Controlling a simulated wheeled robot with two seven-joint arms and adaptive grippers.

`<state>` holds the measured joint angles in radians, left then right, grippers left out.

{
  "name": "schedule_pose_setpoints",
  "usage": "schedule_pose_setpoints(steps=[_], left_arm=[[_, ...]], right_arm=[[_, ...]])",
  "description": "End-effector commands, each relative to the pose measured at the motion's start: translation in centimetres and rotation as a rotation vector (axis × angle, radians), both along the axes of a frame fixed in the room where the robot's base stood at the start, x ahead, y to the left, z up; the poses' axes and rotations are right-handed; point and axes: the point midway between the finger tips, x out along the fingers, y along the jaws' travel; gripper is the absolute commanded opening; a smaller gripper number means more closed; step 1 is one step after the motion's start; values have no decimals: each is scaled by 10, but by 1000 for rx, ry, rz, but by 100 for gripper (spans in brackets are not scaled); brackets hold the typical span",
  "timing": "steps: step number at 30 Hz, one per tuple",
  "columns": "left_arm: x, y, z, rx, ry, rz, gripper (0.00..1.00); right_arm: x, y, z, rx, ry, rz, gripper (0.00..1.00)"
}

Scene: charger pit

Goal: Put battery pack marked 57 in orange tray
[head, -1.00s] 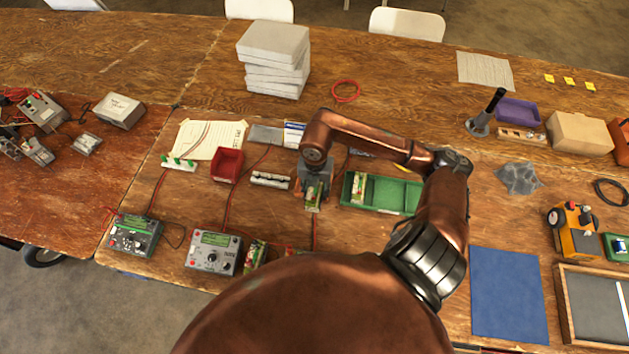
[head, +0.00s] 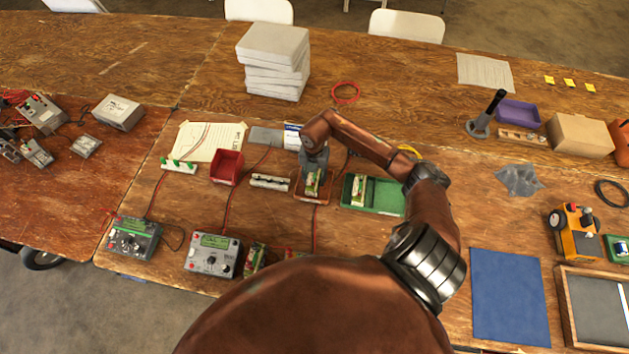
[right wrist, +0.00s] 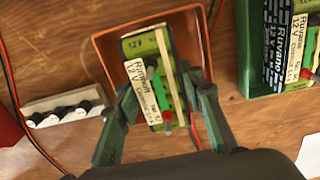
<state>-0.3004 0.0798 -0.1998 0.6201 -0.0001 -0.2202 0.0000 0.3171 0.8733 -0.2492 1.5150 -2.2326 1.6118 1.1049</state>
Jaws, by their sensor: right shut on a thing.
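My right gripper (right wrist: 160,97) is shut on a green battery pack (right wrist: 151,78) with white labels, a red and a dark lead end. The pack is at the orange tray (right wrist: 104,62), inside its outline in the right wrist view; I cannot tell whether it touches the tray floor. I cannot read a 57 on the labels. In the head view the right gripper (head: 313,172) holds the pack (head: 312,183) over the orange tray (head: 299,197), partly hiding it. My left gripper is not in view.
A green tray (head: 388,198) with another battery pack (head: 358,190) stands just right of the orange tray. A red bin (head: 227,167) and a cell holder (head: 270,182) are to the left. Meters (head: 213,255) and more packs (head: 256,258) stand nearer. Red wires run close by.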

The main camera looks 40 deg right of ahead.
Motion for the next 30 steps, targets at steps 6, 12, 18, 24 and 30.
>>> schedule_pose_setpoints(steps=[6,12,18,24,30], left_arm=[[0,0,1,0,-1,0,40],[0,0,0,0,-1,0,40],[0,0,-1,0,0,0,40],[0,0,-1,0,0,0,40],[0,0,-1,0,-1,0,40]], right_arm=[[0,0,-17,1,-2,-1,0],[0,0,-17,0,-2,0,0],[-1,0,-20,-1,1,0,42],[-1,0,-20,0,0,0,53],[-1,0,-20,0,0,0,53]])
